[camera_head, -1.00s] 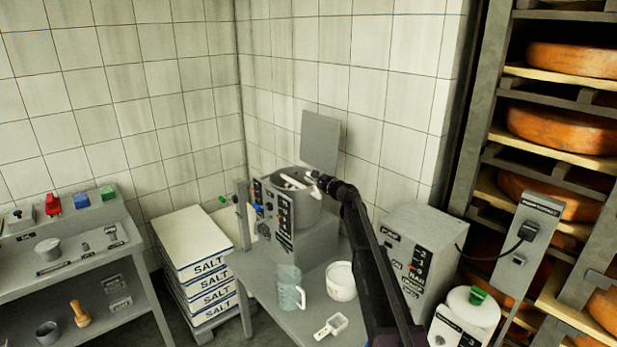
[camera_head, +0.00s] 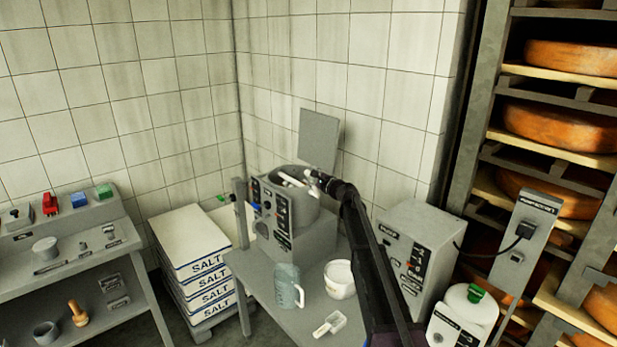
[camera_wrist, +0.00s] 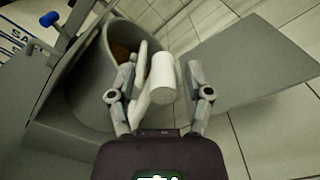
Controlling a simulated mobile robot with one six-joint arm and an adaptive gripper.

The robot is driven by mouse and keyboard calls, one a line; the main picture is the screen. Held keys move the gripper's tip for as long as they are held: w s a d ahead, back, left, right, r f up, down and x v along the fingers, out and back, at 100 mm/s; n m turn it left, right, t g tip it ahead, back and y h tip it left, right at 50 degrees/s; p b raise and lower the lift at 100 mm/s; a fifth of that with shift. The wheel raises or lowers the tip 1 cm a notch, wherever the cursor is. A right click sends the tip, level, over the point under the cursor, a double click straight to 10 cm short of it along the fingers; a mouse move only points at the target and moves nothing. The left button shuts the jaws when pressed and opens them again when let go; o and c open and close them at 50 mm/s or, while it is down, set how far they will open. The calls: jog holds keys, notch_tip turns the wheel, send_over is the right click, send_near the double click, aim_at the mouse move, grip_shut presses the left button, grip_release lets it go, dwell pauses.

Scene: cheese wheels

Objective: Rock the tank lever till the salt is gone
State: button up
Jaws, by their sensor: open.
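The tank (camera_head: 296,215) is a grey round vessel with its square lid (camera_head: 318,138) raised, standing on a grey machine in the corner. White lever-like parts (camera_head: 287,181) lie across its mouth. In the wrist view a white cylinder, apparently the lever's grip (camera_wrist: 161,80), stands between my fingers beside a long white bar (camera_wrist: 142,88). My gripper (camera_head: 314,178) is open at the tank's right rim, with its fingers (camera_wrist: 160,72) on either side of the white parts; contact cannot be told. Inside the tank (camera_wrist: 84,82) a brownish patch shows; I cannot make out salt there.
A grey control box (camera_head: 418,250) is right of my arm.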

jog(key=v, duration=1.2)
jog(key=shift+o, duration=0.2)
jog(key=o, duration=0.3)
jog(key=shift+o, duration=0.5)
jog(key=shift+a, duration=0.2)
jog(key=a+f+n+g+h+p, duration=0.4)
jog(key=a+h, duration=0.2)
jog(key=a, duration=0.1)
jog(key=a+f+n+g+h+p, duration=0.4)
jog(key=a+h+p, duration=0.1)
jog(key=a+h, duration=0.15)
jog(key=a+r+t+h+p, duration=0.1)
jog(key=a+r+h+p, duration=0.1)
jog(key=r+h, duration=0.2)
jog(key=w+a+r+t+h+p, duration=0.1)
jog(key=r+h, duration=0.4)
jog(key=r, duration=0.5)
jog(key=shift+w+a+r+t+p, duration=0.2)
jog(key=shift+w+a+t+p, duration=0.15)
jog(key=shift+t+p, duration=0.25)
